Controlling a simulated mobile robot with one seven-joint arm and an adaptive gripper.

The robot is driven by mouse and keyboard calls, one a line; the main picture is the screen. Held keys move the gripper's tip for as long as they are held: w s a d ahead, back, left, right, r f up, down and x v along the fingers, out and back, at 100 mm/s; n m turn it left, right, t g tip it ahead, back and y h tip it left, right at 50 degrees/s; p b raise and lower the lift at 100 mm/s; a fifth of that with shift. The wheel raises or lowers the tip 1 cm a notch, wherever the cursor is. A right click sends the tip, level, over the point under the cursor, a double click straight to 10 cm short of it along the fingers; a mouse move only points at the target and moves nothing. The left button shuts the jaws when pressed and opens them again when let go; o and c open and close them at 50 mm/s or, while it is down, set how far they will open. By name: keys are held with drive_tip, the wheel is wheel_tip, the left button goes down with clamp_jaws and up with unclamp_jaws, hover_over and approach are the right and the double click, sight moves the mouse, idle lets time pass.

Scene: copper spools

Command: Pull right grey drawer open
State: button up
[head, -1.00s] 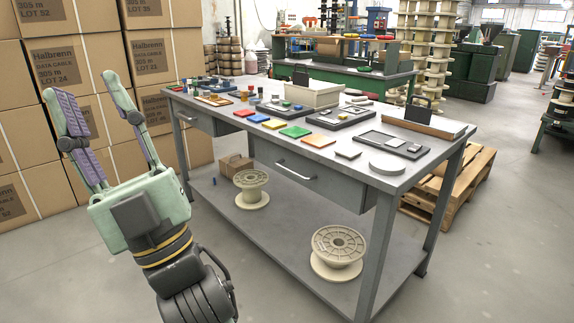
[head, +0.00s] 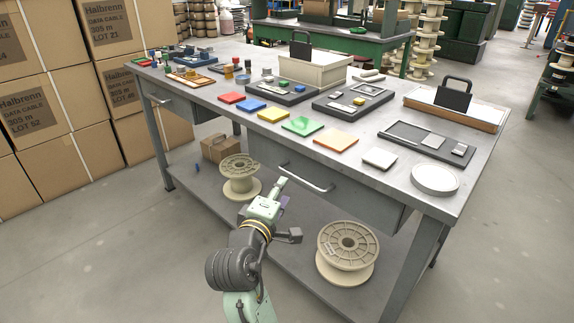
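The right grey drawer (head: 350,196) is under the front edge of the grey workbench (head: 395,172) in the head view. Its front looks flush with the bench, so it appears shut. Its pale bar handle (head: 306,178) runs along the upper left of the front. My gripper (head: 282,191) is just in front of and below the handle's left end in the picture. It is seen nearly edge-on, with one light fingertip and a bit of purple pad showing. The finger gap is hidden, and I cannot tell whether it touches the handle.
The left drawer (head: 172,103) has its own handle. Two cable spools, one left (head: 240,178) and one right (head: 347,253), and a small cardboard box (head: 220,148) stand on the lower shelf. Coloured tiles and trays cover the benchtop. Stacked cartons (head: 60,100) stand at left.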

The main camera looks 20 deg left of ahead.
sight(298, 179)
drive_tip(key=shift+h, duration=0.6)
drive_tip(key=w+f, duration=0.1)
drive_tip(key=w, duration=0.2)
drive_tip(key=w+f, duration=0.1)
drive_tip(key=w, duration=0.3)
drive_tip(key=w+f+p, duration=0.1)
drive_tip(key=w, duration=0.3)
drive_tip(key=shift+w+d+f, duration=0.2)
drive_tip(key=shift+f, duration=0.05)
drive_tip(key=shift+c, duration=0.2)
clamp_jaws()
